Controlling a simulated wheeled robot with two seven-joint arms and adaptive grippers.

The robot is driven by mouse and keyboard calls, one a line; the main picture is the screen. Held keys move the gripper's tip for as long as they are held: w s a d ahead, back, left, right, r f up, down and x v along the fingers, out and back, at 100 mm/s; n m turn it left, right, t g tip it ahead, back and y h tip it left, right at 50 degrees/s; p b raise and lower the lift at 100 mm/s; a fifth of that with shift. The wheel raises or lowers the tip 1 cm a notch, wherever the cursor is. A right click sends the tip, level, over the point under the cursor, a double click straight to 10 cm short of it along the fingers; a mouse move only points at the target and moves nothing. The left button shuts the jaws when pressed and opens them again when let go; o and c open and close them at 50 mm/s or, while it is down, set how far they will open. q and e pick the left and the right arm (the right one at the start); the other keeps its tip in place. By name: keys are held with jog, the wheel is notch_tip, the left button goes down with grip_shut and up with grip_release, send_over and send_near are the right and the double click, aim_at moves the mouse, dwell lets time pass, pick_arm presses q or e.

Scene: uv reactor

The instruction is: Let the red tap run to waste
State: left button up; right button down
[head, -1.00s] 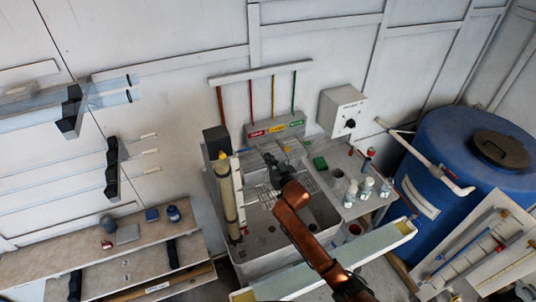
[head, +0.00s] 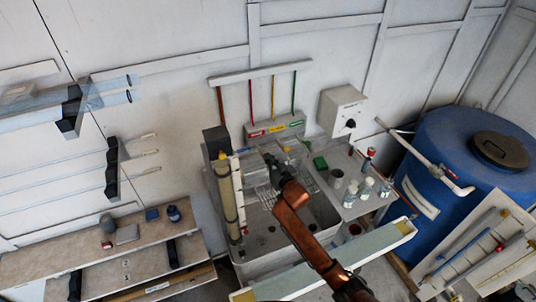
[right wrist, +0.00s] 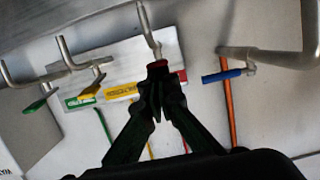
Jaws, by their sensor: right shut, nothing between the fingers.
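The red tap (right wrist: 155,50) is a bent metal spout in the right wrist view, with a dark red handle (right wrist: 182,75) mostly hidden behind my fingertips. My right gripper (right wrist: 158,75) is shut and empty, its tips overlapping the handle in the picture; I cannot tell whether they touch. In the head view my right gripper (head: 270,160) is over the back of the sink (head: 262,243), below the coloured label board (head: 275,130). My left gripper is not in view.
Yellow-handled (right wrist: 92,88) and green-handled (right wrist: 36,105) taps are left of the red one in the wrist view; a blue lever (right wrist: 222,75) is right. In the head view, bottles (head: 366,187) stand right of the sink and a tall cylinder (head: 226,190) left.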

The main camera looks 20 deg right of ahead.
jog(key=s+d+r+p, duration=0.1)
jog(key=s+r+p, duration=0.2)
jog(key=s+r, duration=0.3)
jog(key=v, duration=0.3)
jog(key=shift+s+f, duration=0.25)
jog(key=shift+s, duration=0.25)
jog(key=shift+a, duration=0.15)
dwell(0.5)
